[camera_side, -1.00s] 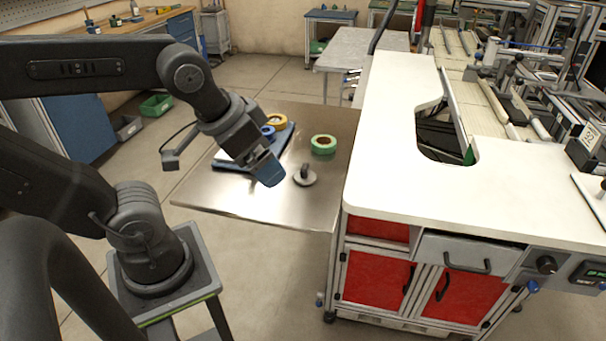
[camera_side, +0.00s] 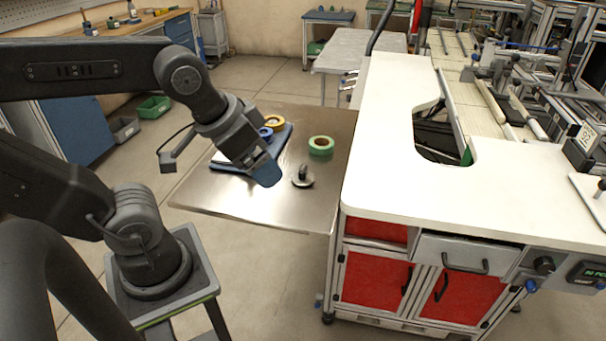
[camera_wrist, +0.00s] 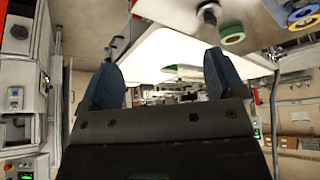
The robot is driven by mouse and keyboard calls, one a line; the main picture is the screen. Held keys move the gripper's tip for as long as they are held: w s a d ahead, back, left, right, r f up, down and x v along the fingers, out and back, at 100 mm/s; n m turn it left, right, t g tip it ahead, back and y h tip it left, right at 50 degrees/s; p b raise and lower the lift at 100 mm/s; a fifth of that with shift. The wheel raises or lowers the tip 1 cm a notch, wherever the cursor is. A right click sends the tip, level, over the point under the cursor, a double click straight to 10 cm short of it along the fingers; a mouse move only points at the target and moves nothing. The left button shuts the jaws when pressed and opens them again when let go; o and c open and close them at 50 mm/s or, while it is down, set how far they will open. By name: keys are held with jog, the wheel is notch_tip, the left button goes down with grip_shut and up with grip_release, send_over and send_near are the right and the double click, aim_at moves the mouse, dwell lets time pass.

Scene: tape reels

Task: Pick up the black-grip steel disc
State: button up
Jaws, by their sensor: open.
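The steel disc (camera_side: 302,183) lies flat on the metal table, its black grip (camera_side: 303,171) standing up from the middle. In the wrist view the disc (camera_wrist: 210,8) is at the top edge, partly cut off. My gripper (camera_side: 267,172) has blue fingers and hangs over the table just left of the disc, apart from it. In the wrist view my gripper (camera_wrist: 161,62) shows two fingers spread wide with nothing between them.
A green tape reel (camera_side: 321,146) lies behind the disc. The white worktop (camera_side: 385,150) borders the metal table (camera_side: 250,205) on the right. The table's front is clear.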

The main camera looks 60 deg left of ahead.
jog(key=shift+c, duration=0.4)
jog(key=n+g+y, duration=0.3)
jog(key=n, duration=0.6)
send_near(303, 168)
jog(key=x, duration=0.6)
jog(key=shift+w+a+r, duration=0.1)
jog(key=shift+w, duration=0.15)
jog(key=x, duration=0.4)
jog(key=shift+s, duration=0.35)
jog(key=shift+w+f, duration=0.2)
jog(key=shift+f, duration=0.4)
jog(key=shift+c, duration=0.4)
jog(key=shift+t, duration=0.3)
jog(key=c, duration=0.9)
